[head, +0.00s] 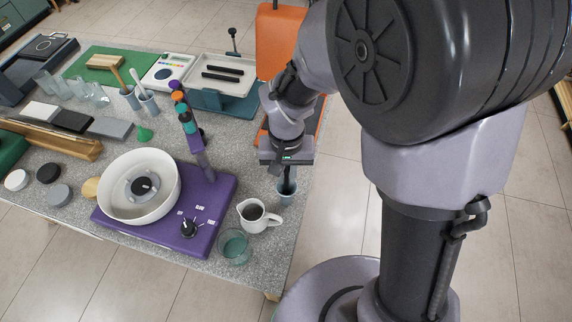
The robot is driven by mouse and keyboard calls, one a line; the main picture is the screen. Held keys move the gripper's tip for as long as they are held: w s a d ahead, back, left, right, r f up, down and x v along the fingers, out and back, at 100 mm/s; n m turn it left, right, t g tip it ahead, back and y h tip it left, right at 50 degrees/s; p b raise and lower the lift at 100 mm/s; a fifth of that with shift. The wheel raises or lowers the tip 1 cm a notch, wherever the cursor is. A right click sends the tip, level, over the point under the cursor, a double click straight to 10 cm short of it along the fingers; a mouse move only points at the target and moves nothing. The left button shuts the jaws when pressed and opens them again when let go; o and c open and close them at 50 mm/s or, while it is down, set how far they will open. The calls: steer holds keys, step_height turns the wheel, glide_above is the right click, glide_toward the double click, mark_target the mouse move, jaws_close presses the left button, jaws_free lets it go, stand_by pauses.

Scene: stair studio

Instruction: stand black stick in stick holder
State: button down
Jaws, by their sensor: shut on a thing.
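My gripper (288,168) points down at the right edge of the table and is shut on a dark upright stick, which I take as the black stick (287,182). The stick's lower end is at the mouth of a small blue-grey cup, which looks like the stick holder (286,196). The stick seems to reach inside the cup's rim; its bottom end is hidden, so I cannot tell if it touches the base. The gripper hides the stick's upper part.
A white jug (256,216) and a glass of green liquid (235,248) stand close left of the cup. A purple wheel base (160,232) carries a white bowl (119,203). Two dark bars lie in a white tray (240,87) behind. Open floor lies to the right.

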steer(key=shift+r, duration=0.1)
steer(key=shift+f, duration=0.3)
steer(key=c, duration=1.4)
jaws_free()
steer(key=shift+r, duration=0.1)
steer(key=shift+r, duration=0.1)
step_height(320, 180, up, 14)
steer(key=p, duration=0.5)
steer(key=s+d+r+m+t+y, duration=0.2)
steer(key=s+d+r+t, duration=0.3)
steer(key=s+r, duration=0.5)
steer(key=shift+s+d+r+m+t, duration=0.3)
steer(key=shift+s+d+m+t, duration=0.1)
steer(key=shift+s+d+m, duration=0.4)
steer(key=shift+w+d, duration=0.1)
steer(key=shift+w, duration=0.1)
